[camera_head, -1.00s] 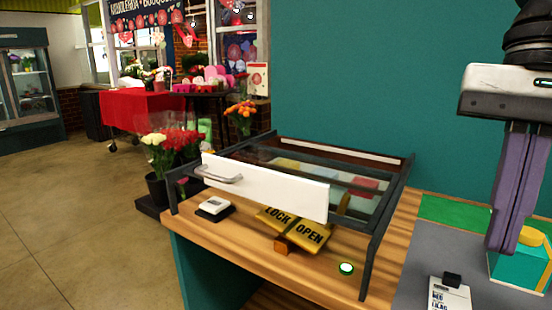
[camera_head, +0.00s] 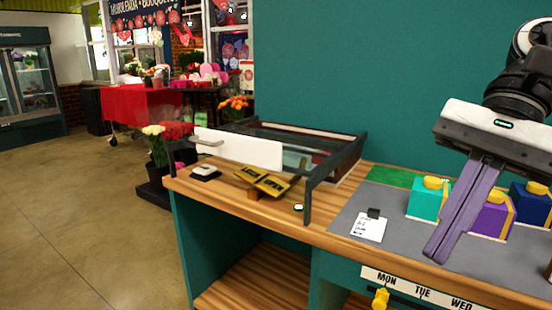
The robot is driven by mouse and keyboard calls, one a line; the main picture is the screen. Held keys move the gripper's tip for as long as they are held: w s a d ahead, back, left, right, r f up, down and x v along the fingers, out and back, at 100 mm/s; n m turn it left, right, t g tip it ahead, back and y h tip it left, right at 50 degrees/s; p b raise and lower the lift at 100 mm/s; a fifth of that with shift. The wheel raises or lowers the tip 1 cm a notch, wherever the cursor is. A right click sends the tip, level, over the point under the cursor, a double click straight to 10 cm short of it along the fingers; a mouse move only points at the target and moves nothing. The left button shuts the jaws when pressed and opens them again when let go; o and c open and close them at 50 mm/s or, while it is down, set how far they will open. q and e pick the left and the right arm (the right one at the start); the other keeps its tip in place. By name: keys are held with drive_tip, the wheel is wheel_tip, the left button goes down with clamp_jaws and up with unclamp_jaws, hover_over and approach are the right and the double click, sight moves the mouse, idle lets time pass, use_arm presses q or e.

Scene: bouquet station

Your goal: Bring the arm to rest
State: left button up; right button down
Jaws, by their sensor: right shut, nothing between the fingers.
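My right gripper (camera_head: 437,250) comes in from the upper right, with a white palm and long purple fingers. The fingers are shut with nothing between them. They hang tilted over the grey mat (camera_head: 335,217), in front of the teal box (camera_head: 424,204) and partly across the purple box (camera_head: 491,221). Whether the fingertips touch the mat or stay above it is hard to tell. My left gripper does not show.
A dark-framed rack with a white drawer front (camera_head: 238,149) stands on the wooden counter (camera_head: 250,212). A yellow lock/open sign (camera_head: 262,182) and a white card (camera_head: 369,227) lie nearby. A blue box (camera_head: 528,206) stands at the right. The floor (camera_head: 90,220) at left is clear.

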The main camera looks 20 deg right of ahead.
drive_tip(key=w+f+m+t+y, duration=0.9)
drive_tip(key=w+f+m, duration=0.15)
drive_tip(key=m, duration=0.65)
drive_tip(key=w+d+f+m+t+h, duration=0.2)
drive_tip(key=f+m+t+h, duration=0.15)
drive_tip(key=f+m, duration=0.45)
drive_tip(key=w+d+f+m+t+h, duration=0.1)
drive_tip(key=w+f+m+t+h, duration=0.15)
drive_tip(key=f+m+t, duration=0.55)
drive_tip(key=s+a+f+m+g+h, duration=0.1)
drive_tip(key=s+f+m+g+h, duration=0.2)
drive_tip(key=f+m, duration=0.5)
drive_tip(key=s+a+f+m+g+h, duration=0.2)
drive_tip(key=s+f+m+h, duration=0.2)
drive_tip(key=f+m, duration=0.35)
drive_tip(key=s+a+f+m+g, duration=0.5)
drive_tip(key=s+a+f+m, duration=0.3)
drive_tip(key=s+a+f, duration=0.3)
drive_tip(key=shift+s+a+f+g, duration=0.25)
drive_tip(key=shift+a+f+g, duration=0.1)
drive_tip(key=shift+a+f, duration=0.15)
